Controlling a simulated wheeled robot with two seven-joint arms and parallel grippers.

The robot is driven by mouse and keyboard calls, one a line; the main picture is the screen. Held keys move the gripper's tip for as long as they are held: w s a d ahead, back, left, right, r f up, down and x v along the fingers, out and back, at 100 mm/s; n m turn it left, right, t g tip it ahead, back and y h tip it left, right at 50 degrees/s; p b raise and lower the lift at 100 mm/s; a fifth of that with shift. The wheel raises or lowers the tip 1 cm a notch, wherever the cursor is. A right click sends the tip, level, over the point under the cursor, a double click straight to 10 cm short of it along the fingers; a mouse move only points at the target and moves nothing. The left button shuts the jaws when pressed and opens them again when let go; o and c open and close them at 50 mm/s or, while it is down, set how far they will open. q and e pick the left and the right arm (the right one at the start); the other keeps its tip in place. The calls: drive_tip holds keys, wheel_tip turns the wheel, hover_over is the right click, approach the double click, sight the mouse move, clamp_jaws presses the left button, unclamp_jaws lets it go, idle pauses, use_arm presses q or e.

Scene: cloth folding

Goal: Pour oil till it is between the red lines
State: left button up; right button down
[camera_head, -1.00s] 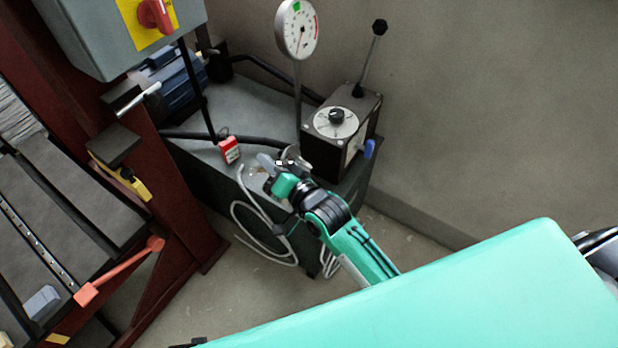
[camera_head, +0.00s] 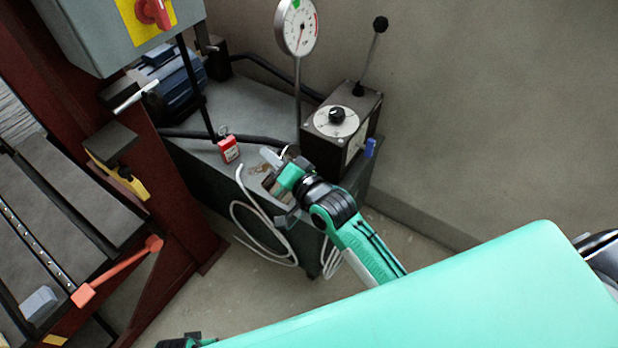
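The dark oil tank (camera_head: 228,108) of a machine stands at the centre, with a grey top. My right gripper (camera_head: 268,168) is over the front right part of the tank top. Silvery and brown parts lie around its fingertips, and I cannot tell whether it touches or holds any of them. Its fingers are too small and covered to show whether they are open or shut. No oil bottle, oil level or red level lines can be made out. I cannot make out my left gripper; only a small dark and green part of mine shows at the bottom edge.
A round gauge (camera_head: 297,27) and a black valve box (camera_head: 341,125) with a lever (camera_head: 370,55) stand behind the gripper. A red padlock tag (camera_head: 229,149) is left of it. White cables (camera_head: 238,215) hang in front. A brown frame (camera_head: 165,210) stands left.

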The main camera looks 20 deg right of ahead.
use_arm(q)
drive_tip(key=shift+s, duration=0.2)
use_arm(e)
drive_tip(key=shift+a, duration=0.25)
use_arm(q)
drive_tip(key=shift+d+r, duration=0.1)
drive_tip(key=shift+r, duration=0.15)
use_arm(e)
drive_tip(key=shift+r+m, duration=0.1)
drive_tip(key=shift+m, duration=0.2)
use_arm(q)
drive_tip(key=shift+w+r, duration=0.45)
drive_tip(key=shift+r, duration=0.05)
drive_tip(key=shift+s, duration=0.25)
use_arm(e)
drive_tip(key=shift+d+r, duration=0.1)
drive_tip(key=shift+d, duration=0.05)
drive_tip(key=shift+b, duration=0.3)
use_arm(q)
drive_tip(key=shift+s+f, duration=0.1)
drive_tip(key=shift+s, duration=0.05)
drive_tip(key=shift+w+r, duration=0.35)
drive_tip(key=shift+r, duration=0.05)
use_arm(e)
drive_tip(key=shift+w+d+r+m, duration=0.1)
drive_tip(key=shift+r+m, duration=0.05)
drive_tip(key=shift+m, duration=0.15)
